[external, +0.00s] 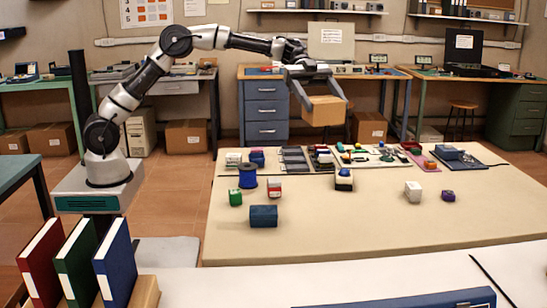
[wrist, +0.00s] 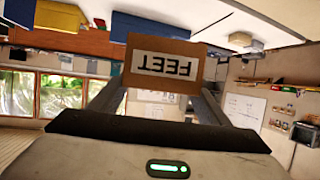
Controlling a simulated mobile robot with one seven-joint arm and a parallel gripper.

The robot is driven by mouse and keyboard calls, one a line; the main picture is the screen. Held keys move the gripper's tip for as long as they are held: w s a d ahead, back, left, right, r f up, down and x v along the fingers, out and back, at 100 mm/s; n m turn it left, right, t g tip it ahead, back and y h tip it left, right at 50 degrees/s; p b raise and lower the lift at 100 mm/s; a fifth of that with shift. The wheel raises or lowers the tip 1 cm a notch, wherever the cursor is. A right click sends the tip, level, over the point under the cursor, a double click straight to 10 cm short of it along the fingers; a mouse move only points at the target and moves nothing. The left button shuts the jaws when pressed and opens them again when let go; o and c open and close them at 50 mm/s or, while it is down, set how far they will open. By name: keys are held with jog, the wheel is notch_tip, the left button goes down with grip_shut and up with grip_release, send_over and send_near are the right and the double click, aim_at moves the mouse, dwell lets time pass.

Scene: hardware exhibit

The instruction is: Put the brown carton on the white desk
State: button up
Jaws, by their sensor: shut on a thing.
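The brown carton (external: 324,112) is held in the air above the back part of the beige table. My gripper (external: 327,104) is shut on it, with one finger along each side. The white desk (external: 400,275) runs along the bottom of the external view, nearer the camera than the beige table and well apart from the carton. Its near edge is cut off.
The beige table (external: 330,235) bears a blue spool (external: 247,177), a dark blue block (external: 263,216) and several small parts. Red, green and blue binders (external: 115,262) stand at the left end of the white desk. A blue item (external: 400,299) lies at its front; its middle is clear.

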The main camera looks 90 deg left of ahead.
jog(key=s+d+f+m+g, duration=0.2)
jog(key=s+d+f, duration=0.2)
jog(key=d, duration=0.5)
jog(key=s+d+f+m+g, duration=0.15)
jog(key=s+d+f, duration=0.25)
jog(key=d, duration=0.4)
jog(key=s+d+f+m+g+b, duration=0.1)
jog(key=s+d+f+m+g, duration=0.1)
jog(key=s+d+f, duration=0.45)
jog(key=s+d+f+m+g, duration=0.2)
jog(key=s+d+f+g, duration=0.1)
jog(key=s+d, duration=0.65)
jog(key=shift+t+y, duration=0.25)
jog(key=shift+y, duration=0.05)
jog(key=shift+s+f+b, duration=0.15)
jog(key=shift+f+b, duration=0.15)
jog(key=shift+f, duration=1.35)
jog(key=shift+s+f+b, duration=0.2)
jog(key=shift+f+b, duration=0.15)
jog(key=shift+f, duration=1.3)
jog(key=shift+s+f+b, duration=0.15)
jog(key=shift+f+b, duration=0.15)
jog(key=shift+f, duration=1.35)
jog(key=shift+f+n+b, duration=0.25)
jog(key=shift+b, duration=0.1)
jog(key=o, duration=1.2)
jog(key=shift+r, duration=0.1)
